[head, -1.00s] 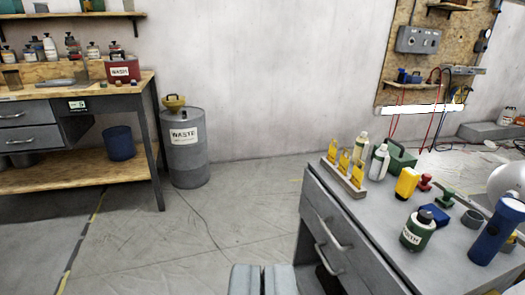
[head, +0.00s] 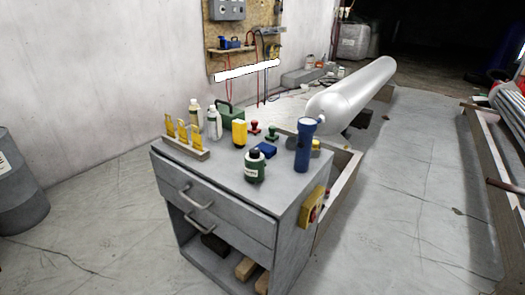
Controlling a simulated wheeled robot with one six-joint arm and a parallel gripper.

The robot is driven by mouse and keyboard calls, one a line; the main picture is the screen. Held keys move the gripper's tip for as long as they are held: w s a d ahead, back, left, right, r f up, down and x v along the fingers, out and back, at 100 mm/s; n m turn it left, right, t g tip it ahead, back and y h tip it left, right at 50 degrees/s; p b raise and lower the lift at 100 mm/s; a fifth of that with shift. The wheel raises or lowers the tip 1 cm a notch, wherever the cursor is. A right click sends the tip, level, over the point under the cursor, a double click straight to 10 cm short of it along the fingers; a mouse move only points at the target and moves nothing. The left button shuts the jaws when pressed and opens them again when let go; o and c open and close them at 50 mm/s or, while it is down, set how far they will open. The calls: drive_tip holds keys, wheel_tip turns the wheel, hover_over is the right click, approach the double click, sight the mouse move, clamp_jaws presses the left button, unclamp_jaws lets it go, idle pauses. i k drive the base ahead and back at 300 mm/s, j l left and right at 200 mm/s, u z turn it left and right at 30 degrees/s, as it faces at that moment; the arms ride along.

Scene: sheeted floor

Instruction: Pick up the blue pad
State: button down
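The blue pad (head: 265,150) is a small flat blue block lying on top of the grey drawer cabinet (head: 214,163).
A yellow item (head: 239,133), red (head: 254,128) and green (head: 271,134) stamp-like items, white bottles and a yellow-tagged rack (head: 186,145) crowd the top. A yellow box (head: 312,206) is on the cabinet's right side. A large white cylinder (head: 350,95) lies behind. Floor in front is open.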

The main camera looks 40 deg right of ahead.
sight(269, 151)
drive_tip(key=z, duration=1.3)
